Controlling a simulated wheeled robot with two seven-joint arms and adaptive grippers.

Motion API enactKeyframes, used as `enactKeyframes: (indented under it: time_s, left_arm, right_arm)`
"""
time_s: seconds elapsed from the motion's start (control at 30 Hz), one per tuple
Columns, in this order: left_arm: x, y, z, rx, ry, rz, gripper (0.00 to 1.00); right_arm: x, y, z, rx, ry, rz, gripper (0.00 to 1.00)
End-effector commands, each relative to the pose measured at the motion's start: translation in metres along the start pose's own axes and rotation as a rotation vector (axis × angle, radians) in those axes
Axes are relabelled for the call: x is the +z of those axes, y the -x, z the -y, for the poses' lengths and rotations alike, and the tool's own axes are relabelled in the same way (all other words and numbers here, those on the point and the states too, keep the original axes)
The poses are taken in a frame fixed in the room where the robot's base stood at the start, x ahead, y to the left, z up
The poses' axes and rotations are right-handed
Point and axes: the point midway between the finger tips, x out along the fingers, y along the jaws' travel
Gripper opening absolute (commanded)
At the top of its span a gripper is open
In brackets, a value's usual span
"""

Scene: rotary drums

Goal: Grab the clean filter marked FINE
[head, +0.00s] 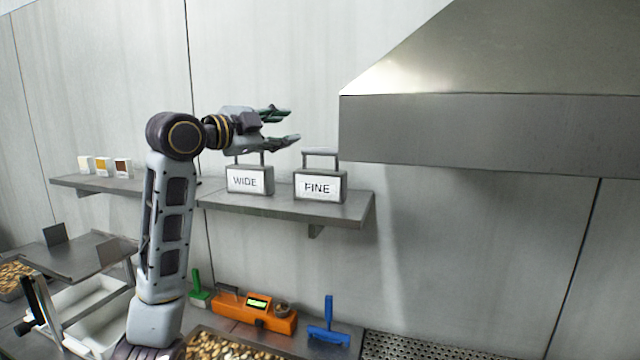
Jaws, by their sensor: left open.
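The filter marked FINE (320,187) is a grey block with a white label and a handle on top. It stands upright near the right end of the wall shelf (270,203). The filter marked WIDE (249,180) stands to its left on the same shelf, its handle partly hidden by my gripper. My left gripper (293,125) is open and empty, above and in front of the shelf. Its fingers point right, with the tips to the upper left of the FINE filter's handle. My right gripper is not in view.
A large metal hood (490,130) juts out right of the shelf. Below are an orange device (255,309), a blue tool (328,325), a green tool (198,290) and a tray of brown pieces (225,347).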

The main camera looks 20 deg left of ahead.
Motion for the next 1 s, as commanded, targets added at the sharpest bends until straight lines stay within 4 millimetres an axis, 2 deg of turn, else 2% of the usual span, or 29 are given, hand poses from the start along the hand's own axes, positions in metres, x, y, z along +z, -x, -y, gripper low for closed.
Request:
enactKeyframes:
  time_s: [0.5,0.7,1.0]
  left_arm:
    - [0.014,0.003,-0.036,0.173,-0.294,0.037,0.44]
    - [0.015,0.004,-0.038,0.185,-0.392,0.032,0.44]
    - [0.015,0.004,-0.038,0.184,-0.405,0.031,0.44]
  right_arm:
    - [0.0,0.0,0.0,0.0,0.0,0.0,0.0]
    - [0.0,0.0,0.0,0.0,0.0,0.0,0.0]
    - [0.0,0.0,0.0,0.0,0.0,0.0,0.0]
